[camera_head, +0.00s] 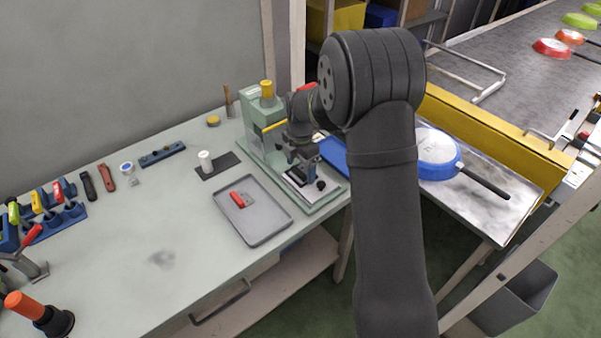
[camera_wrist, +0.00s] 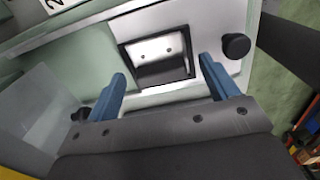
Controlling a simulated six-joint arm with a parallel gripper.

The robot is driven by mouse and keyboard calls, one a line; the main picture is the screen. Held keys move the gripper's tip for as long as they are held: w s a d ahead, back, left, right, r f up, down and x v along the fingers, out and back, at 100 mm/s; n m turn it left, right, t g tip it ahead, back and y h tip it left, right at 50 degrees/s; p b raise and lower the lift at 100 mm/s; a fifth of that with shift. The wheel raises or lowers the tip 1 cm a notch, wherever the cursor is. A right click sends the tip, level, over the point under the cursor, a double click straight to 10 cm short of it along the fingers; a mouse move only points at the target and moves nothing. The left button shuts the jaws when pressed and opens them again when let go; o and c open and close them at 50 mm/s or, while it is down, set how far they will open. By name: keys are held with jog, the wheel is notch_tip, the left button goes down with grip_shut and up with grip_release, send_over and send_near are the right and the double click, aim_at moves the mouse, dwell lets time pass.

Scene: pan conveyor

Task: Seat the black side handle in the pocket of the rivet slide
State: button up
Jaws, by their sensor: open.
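The rivet slide (camera_wrist: 205,22) is a pale plate in the wrist view, with a dark-edged square pocket (camera_wrist: 124,55). A piece that looks like the black side handle (camera_wrist: 163,72) lies within the pocket's outline. It shows a pale metal plate with two holes and a dark grip part; I cannot tell whether it sits fully down. My gripper (camera_wrist: 162,74) is open, its blue fingers apart on either side of the piece, with a gap to each. In the head view my gripper (camera_head: 298,157) is just above the slide (camera_head: 302,184) at the green press.
The green press (camera_head: 262,120) stands behind the slide. A grey tray (camera_head: 262,228) with a red handle (camera_head: 241,200) lies to the left. A black knob (camera_wrist: 236,46) stands on the slide's right side. A blue pan (camera_head: 437,152) lies on the right-hand table.

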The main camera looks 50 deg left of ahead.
jog(key=shift+c, duration=0.4)
jog(key=c, duration=1.1)
jog(key=shift+r, duration=0.1)
